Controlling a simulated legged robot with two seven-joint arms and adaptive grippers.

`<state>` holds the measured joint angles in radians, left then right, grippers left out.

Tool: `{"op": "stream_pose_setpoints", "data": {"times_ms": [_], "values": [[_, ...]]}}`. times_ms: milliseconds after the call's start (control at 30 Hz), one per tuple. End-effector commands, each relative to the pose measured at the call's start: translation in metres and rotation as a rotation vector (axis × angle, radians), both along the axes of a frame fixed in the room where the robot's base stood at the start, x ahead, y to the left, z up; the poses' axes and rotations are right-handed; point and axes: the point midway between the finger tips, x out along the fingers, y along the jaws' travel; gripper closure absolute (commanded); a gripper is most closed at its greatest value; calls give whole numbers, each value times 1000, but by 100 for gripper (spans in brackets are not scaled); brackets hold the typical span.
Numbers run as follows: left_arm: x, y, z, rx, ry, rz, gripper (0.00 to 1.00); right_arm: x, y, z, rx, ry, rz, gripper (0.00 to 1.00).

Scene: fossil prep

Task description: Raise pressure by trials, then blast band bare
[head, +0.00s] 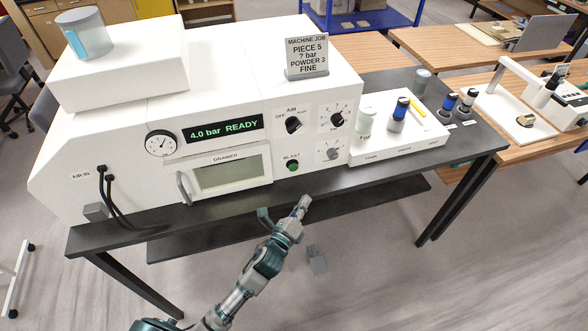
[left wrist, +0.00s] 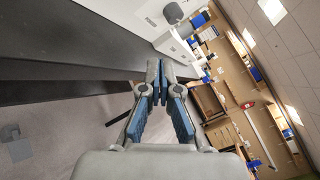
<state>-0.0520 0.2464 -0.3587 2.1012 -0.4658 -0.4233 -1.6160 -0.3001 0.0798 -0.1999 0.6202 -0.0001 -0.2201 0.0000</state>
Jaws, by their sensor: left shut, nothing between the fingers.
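The white blasting machine (head: 215,110) stands on the dark bench. Its display (head: 223,129) reads "4.0 bar READY" in green. The round gauge (head: 160,144) sits left of it. The AIR knob (head: 293,125), a numbered knob (head: 337,118), a lower pale dial (head: 330,153) and the green BLAST button (head: 292,166) are on the front panel. The drawer (head: 222,176) looks shut. The job card (head: 306,57) reads "PIECE 5, ? bar, POWDER 3 FINE". My left gripper (head: 303,203) is shut and empty before the bench edge, below BLAST; it also shows in the left wrist view (left wrist: 160,85). My right gripper is out of view.
A white tray (head: 400,150) right of the machine holds jars and a yellow stick (head: 417,107). More blue-capped jars (head: 467,101) stand beyond it. A grey pedal-like object (head: 316,260) is on the floor. Open floor lies before the bench (head: 200,213).

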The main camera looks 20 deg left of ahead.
Motion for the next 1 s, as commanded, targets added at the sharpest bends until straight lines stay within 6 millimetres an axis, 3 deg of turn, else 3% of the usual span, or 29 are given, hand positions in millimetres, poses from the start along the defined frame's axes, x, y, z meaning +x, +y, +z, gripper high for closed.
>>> {"op": "stream_pose_setpoints", "data": {"times_ms": [167,567,1000], "values": [[-3,-2,15,31,-36,-2,100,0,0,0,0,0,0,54],[-1,0,15,32,-36,-1,100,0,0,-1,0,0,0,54],[44,31,14,33,-37,0,100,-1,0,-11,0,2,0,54]]}}
